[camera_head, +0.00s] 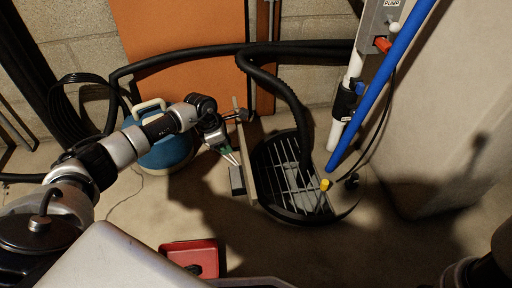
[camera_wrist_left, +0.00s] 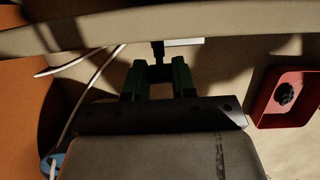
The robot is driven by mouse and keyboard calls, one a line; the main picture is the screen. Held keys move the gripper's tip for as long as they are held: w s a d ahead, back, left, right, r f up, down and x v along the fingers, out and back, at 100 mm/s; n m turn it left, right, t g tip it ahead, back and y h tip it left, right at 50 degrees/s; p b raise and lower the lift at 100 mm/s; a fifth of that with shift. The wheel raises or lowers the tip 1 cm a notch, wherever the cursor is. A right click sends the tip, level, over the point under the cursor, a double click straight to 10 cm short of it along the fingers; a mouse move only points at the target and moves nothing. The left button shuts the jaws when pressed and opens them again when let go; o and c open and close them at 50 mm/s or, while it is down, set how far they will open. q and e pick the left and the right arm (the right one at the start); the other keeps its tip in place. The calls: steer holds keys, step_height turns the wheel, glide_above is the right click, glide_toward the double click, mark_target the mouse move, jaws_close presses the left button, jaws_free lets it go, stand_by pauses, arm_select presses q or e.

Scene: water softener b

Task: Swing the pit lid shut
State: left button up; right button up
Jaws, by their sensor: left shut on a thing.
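The pit lid (camera_head: 245,158) stands on edge, tilted up at the left side of the round pit, and I see it nearly edge-on. The open pit (camera_head: 290,175) has a black rim and a pale grate inside. My left gripper (camera_head: 235,160) is at the lid's left face. In the left wrist view the lid is a pale curved band (camera_wrist_left: 80,38) across the top. There my left gripper (camera_wrist_left: 158,75) is shut on a small dark part, apparently the lid's handle; its exact grip is partly hidden. My right gripper is not in view.
A blue and cream tank (camera_head: 165,150) stands left of the lid. A red tray (camera_head: 190,258) lies on the floor in front. A black hose (camera_head: 285,85) drops into the pit. A blue pipe (camera_head: 380,85) and yellow-topped part (camera_head: 325,185) are at its right.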

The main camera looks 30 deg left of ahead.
arm_select(q)
steer(key=w+d, duration=0.1)
steer(key=w+d+r, duration=0.1)
steer(key=d, duration=0.1)
steer(key=shift+w+d+r+p, duration=0.1)
steer(key=shift+w+r+p, duration=0.1)
steer(key=shift+w+p, duration=0.1)
steer(key=shift+d, duration=0.1)
steer(key=shift+w+d, duration=0.6)
steer(key=shift+d, duration=0.2)
steer(key=shift+w+d+b, duration=0.3)
steer(key=shift+w+d, duration=0.25)
steer(key=shift+d, duration=0.2)
steer(key=shift+w+d+f+b, duration=0.3)
steer(key=shift+w+d+b, duration=0.25)
steer(key=shift+d, duration=0.25)
steer(key=shift+w+d+f+b, duration=0.25)
steer(key=shift+w+d+b, duration=0.1)
steer(key=shift+w+d, duration=0.35)
steer(key=shift+d, duration=0.1)
